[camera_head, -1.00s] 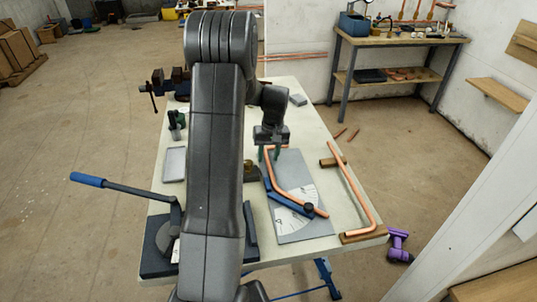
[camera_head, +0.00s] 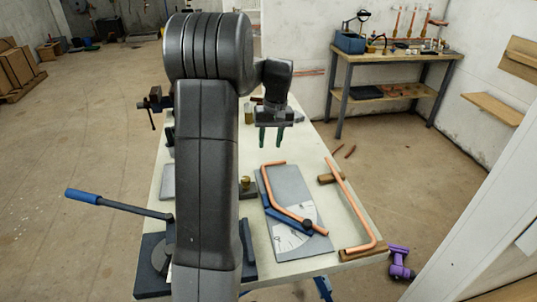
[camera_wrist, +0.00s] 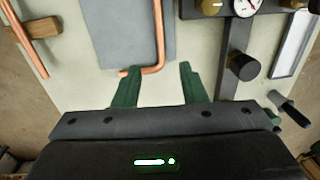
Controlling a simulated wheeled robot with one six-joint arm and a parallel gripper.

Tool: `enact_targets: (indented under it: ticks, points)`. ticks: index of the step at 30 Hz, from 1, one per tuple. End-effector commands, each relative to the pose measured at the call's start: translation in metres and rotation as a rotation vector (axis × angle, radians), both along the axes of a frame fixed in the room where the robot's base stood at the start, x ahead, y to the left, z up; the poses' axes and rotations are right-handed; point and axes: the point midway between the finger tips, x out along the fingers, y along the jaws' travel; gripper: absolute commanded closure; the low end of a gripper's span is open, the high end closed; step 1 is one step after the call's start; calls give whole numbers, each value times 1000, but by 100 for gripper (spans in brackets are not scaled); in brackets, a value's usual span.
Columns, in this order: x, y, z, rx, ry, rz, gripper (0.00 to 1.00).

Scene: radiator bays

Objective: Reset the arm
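My gripper (camera_head: 271,138) hangs above the far part of the workbench (camera_head: 318,262), its green fingers pointing down. In the wrist view its two fingers (camera_wrist: 158,85) stand apart with nothing between them, so it is open. A bent copper pipe (camera_head: 286,203) lies on the grey angle plate (camera_head: 289,187), beside a blue bar with a dark knob. In the wrist view the end of the pipe (camera_wrist: 157,40) shows just beyond the fingertips, apart from them. My arm hides the middle left of the bench.
A second bent copper pipe (camera_head: 352,205) rests on wooden blocks at the bench's right. A bender with a blue-handled lever (camera_head: 120,205) sticks out left. A purple tool (camera_head: 400,262) lies on the floor. A shelf bench (camera_head: 390,42) stands behind.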

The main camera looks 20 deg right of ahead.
Motion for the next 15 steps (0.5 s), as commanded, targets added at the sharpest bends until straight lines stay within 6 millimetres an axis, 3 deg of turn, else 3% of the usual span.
enact_targets:
  ticks: [5, 15]
  points:
    - [0, -2, 13, -1, -1, 0, 62]
    - [0, -2, 14, 0, 0, 0, 62]
